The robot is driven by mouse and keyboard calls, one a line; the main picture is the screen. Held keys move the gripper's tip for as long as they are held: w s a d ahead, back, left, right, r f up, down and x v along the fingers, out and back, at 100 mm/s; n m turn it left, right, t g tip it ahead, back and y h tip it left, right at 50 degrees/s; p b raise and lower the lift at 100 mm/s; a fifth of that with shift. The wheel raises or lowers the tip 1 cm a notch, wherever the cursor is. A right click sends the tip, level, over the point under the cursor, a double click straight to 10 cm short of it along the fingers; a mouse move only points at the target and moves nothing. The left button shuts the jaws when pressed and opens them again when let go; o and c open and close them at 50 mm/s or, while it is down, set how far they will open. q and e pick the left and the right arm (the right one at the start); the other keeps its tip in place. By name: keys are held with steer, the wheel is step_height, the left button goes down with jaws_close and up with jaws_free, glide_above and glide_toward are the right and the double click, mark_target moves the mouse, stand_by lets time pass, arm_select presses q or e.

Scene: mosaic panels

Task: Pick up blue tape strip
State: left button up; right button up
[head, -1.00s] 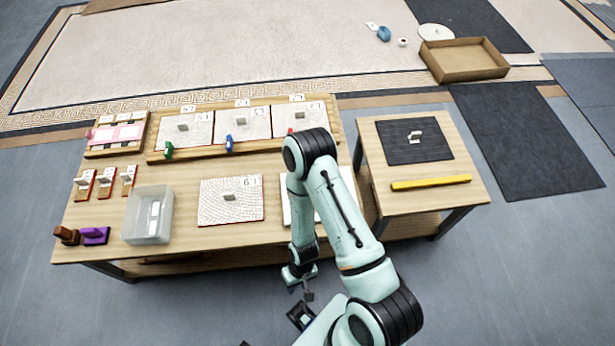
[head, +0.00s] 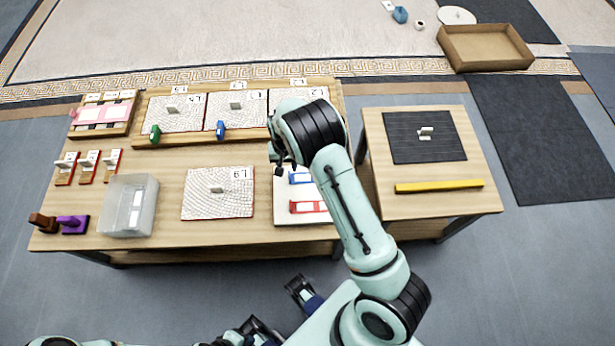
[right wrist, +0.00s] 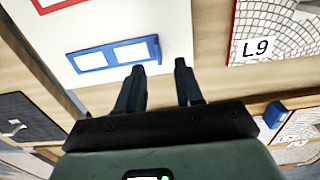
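The blue tape strip (head: 300,178) lies flat on a white board (head: 285,214), above a similar red strip (head: 308,207). In the right wrist view the blue strip (right wrist: 115,53) has white windows and lies just beyond my fingertips. My right gripper (head: 283,163) hangs over the board's upper left part, and its arm hides the board's right side. In the right wrist view my right gripper (right wrist: 160,68) is open, with nothing between its fingers. Dark parts of my left gripper (head: 250,332) show at the bottom edge; its fingers are unclear.
The L9 panel (head: 217,200) lies left of the board. Several panels stand behind on a wooden rack (head: 190,140) with a green piece (head: 155,132) and a blue piece (head: 220,130). A clear bin (head: 115,200) is at left. A side table (head: 380,190) holds a yellow bar (head: 440,187).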

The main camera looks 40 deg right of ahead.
steer(key=shift+w+d+f, duration=0.1)
steer(key=shift+d+f, duration=0.05)
steer(key=shift+f, duration=1.45)
steer(key=shift+d+f, duration=0.15)
steer(key=shift+f, duration=1.4)
jaws_close()
